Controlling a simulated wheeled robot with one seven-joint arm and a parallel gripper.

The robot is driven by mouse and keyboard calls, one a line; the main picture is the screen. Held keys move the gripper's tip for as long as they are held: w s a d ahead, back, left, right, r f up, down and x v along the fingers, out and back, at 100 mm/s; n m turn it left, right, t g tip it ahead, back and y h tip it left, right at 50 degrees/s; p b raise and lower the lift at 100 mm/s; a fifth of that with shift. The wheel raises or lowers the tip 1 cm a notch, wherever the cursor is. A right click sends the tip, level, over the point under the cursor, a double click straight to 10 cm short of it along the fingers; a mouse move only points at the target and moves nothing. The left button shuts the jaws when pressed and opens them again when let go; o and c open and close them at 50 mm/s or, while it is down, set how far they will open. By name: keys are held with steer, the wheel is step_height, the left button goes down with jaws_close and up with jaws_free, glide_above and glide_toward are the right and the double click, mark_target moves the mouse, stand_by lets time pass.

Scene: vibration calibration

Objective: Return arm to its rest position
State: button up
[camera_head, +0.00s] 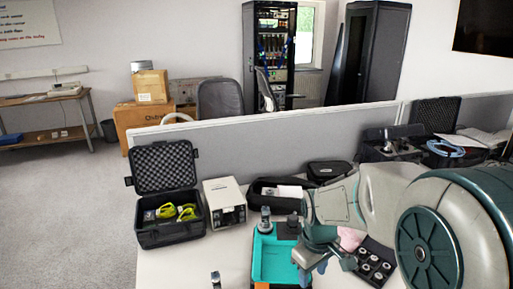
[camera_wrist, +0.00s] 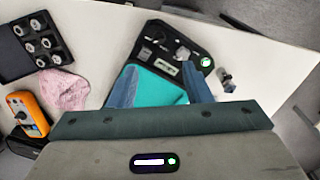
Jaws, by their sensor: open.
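My arm reaches in from the right in the head view. My gripper (camera_head: 312,265) hangs over the right part of a teal-topped device (camera_head: 270,256) on the white table. In the wrist view my gripper (camera_wrist: 158,85) has its two blue-grey fingers spread apart, with nothing between them. The teal device (camera_wrist: 152,92) lies below and beyond the fingers, its black panel (camera_wrist: 170,45) showing past them. I cannot tell how high the fingers are above it. A small dark cylindrical object (camera_head: 265,218) stands on the device's far end.
An open black foam case (camera_head: 170,232) and a white box (camera_head: 224,204) stand left on the table (camera_head: 170,267). A black tray of round parts (camera_head: 371,264) and a pink cloth (camera_head: 351,237) lie to the right. An orange meter (camera_wrist: 27,112) shows in the wrist view. A grey partition (camera_head: 262,145) stands behind.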

steer(key=s+r+m+t, duration=0.2)
steer(key=s+r+m, duration=0.4)
steer(key=s, duration=0.6)
steer(key=shift+s+r+m+t, duration=0.2)
steer(key=shift+r+m+t, duration=0.1)
steer(key=shift+r, duration=0.1)
stand_by(0.4)
steer(key=shift+c, duration=0.8)
steer(key=shift+s, duration=0.1)
